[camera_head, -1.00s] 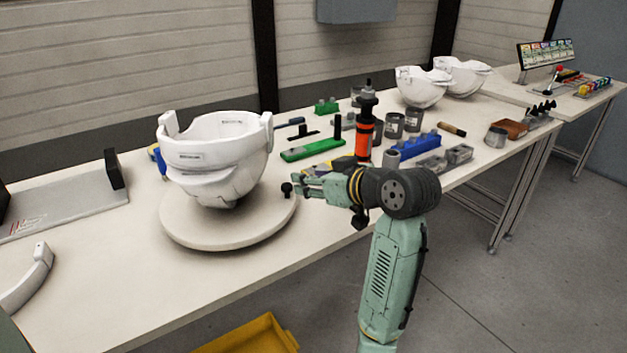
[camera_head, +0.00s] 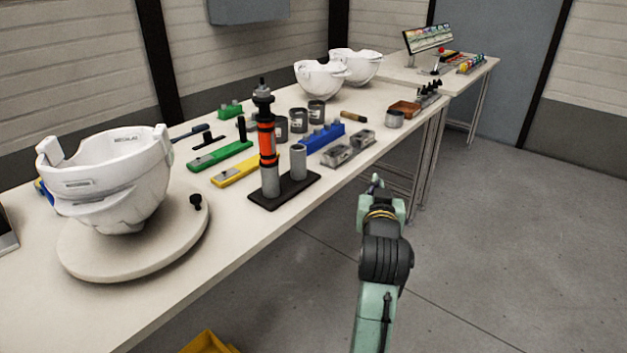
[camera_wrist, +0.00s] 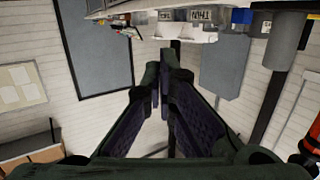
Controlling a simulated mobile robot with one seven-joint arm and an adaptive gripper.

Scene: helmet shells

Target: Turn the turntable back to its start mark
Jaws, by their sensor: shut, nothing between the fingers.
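The round pale turntable (camera_head: 125,262) sits at the near left of the bench in the head view. A small black knob (camera_head: 196,202) stands on the turntable's right edge. I cannot make out a start mark. My gripper (camera_head: 376,182) is off the bench's front side, over the floor, well to the right of the turntable and apart from it. In the wrist view my gripper's dark fingers (camera_wrist: 165,85) come together with nothing between them. The turntable is not in the wrist view.
An orange and black tool (camera_head: 266,140) stands upright in a dark base on the bench, between turntable and gripper. Green, yellow and blue holders, grey cups and two more shells (camera_head: 320,78) stand farther back. A yellow bin (camera_head: 208,343) is on the floor. Floor at right is clear.

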